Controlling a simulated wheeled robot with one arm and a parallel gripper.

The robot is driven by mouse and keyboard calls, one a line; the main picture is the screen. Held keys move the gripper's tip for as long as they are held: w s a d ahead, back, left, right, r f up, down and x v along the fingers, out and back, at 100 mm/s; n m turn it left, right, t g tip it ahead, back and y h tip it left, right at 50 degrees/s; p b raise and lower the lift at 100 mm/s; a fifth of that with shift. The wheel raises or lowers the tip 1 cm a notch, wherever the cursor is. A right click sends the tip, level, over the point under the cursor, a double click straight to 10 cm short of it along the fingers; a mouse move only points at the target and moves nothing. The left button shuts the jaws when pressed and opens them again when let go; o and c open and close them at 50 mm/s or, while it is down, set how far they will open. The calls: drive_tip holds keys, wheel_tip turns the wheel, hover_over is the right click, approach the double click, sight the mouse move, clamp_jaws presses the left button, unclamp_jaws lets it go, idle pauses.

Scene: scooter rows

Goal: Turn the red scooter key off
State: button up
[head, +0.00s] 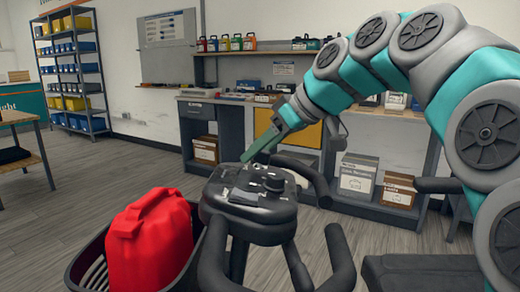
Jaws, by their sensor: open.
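A mobility scooter's dark control console (246,205) stands in the lower middle of the head view, with black handlebars around it. A round dark knob (274,184) sits on its right side, and small details show near its middle. I cannot make out the key or tell its position. No red bodywork shows. My gripper (250,157), with green fingers, points down and left just above and behind the console's far edge. It is open, seen side-on, with nothing visible between the fingers; I cannot tell whether it touches the console.
A black basket (92,272) left of the console holds a red can-like container (150,242). A dark seat (420,272) is at lower right. Behind stand a workbench (215,99) with boxes below and a shelf rack (75,75) of bins.

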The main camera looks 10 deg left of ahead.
clamp_jaws()
idle(0.3)
idle(0.3)
